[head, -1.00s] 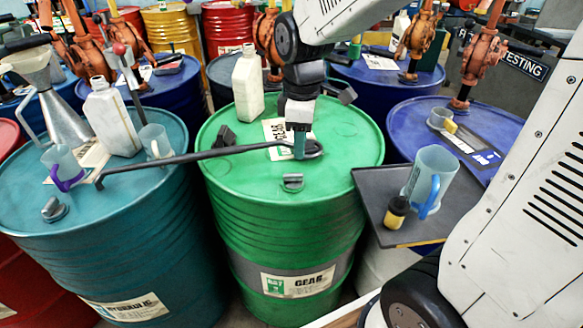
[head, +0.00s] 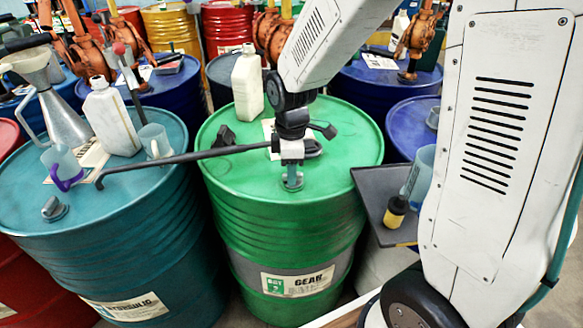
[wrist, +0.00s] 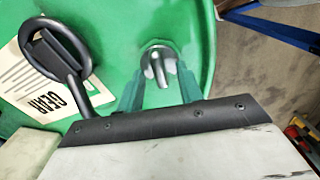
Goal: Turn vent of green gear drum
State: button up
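The green gear drum (head: 270,225) stands upright in the middle of the head view, with a "GEAR" label on its side. Its vent (wrist: 158,62), a small grey cap with a raised bar, sits near the rim of the lid. In the head view the vent (head: 293,186) is mostly hidden by my fingers. My gripper (head: 292,175) points down over it. In the wrist view my gripper (wrist: 158,85) has its two green fingers apart, one on each side of the vent, with a gap visible to the cap. Whether the fingertips are level with the cap I cannot tell.
A long dark wrench (head: 190,157) lies across the teal drum (head: 130,230) and the gear lid; its ring end shows beside my gripper in the wrist view (wrist: 60,55). A white jug (head: 248,82) stands at the lid's back. A dark tray (head: 375,185) is at right.

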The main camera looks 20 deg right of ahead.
grip_shut()
jog(key=m, duration=0.4)
jog(key=shift+m, duration=0.4)
jog(key=m, duration=0.4)
jog(key=shift+w+d+m, duration=0.1)
jog(key=shift+m, duration=0.2)
jog(key=m, duration=0.4)
jog(key=shift+m, duration=0.3)
jog(key=shift+d+m, duration=0.1)
jog(key=shift+m, duration=1.9)
